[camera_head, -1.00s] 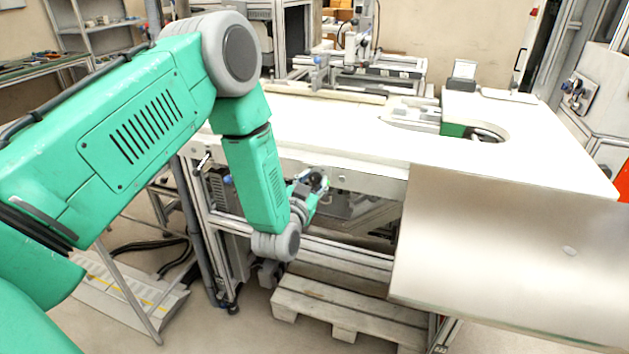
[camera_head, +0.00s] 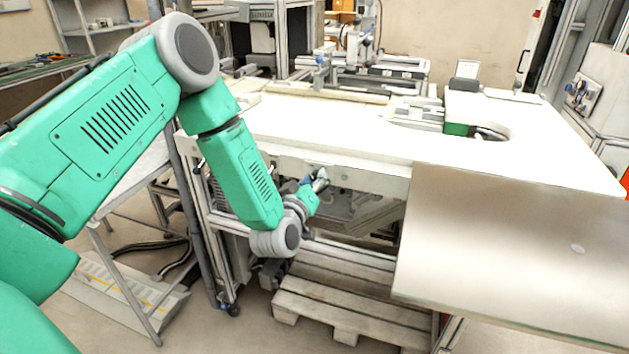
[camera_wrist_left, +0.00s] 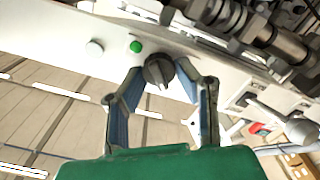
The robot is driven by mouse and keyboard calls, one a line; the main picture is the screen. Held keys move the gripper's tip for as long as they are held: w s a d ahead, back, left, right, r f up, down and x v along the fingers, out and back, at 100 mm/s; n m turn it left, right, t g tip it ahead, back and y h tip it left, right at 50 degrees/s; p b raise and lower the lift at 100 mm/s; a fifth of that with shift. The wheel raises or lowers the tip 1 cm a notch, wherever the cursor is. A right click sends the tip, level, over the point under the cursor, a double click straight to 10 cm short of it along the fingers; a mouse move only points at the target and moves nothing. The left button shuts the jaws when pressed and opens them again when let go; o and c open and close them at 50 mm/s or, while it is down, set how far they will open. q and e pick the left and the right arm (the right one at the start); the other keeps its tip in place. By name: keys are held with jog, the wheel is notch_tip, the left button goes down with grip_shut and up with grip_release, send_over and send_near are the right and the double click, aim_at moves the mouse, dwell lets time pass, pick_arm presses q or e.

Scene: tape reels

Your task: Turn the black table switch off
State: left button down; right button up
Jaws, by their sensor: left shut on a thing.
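The black switch (camera_wrist_left: 158,70) is a round rotary knob on the white front panel of the table, seen in the left wrist view. My left gripper (camera_wrist_left: 160,78) has its two fingers around the knob, one on each side, and is shut on it. In the head view my left gripper (camera_head: 320,180) is small, at the table's front face under the tabletop. The knob cannot be made out there. My right gripper is not in view.
A green button (camera_wrist_left: 136,47) and a white round button (camera_wrist_left: 94,48) sit beside the knob on the panel. The white tabletop (camera_head: 330,125) is above the gripper. A metal sheet (camera_head: 510,250) hangs at the right. A wooden pallet (camera_head: 350,310) lies below.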

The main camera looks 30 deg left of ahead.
pick_arm(q)
jog(key=shift+a+f+n, duration=0.1)
jog(key=shift+n, duration=0.2)
dwell(0.4)
jog(key=c, duration=1.2)
grip_release()
jog(key=shift+a, duration=0.1)
jog(key=shift+s, duration=0.1)
jog(key=v, duration=1.1)
jog(key=shift+s, duration=0.35)
jog(key=shift+f, duration=0.1)
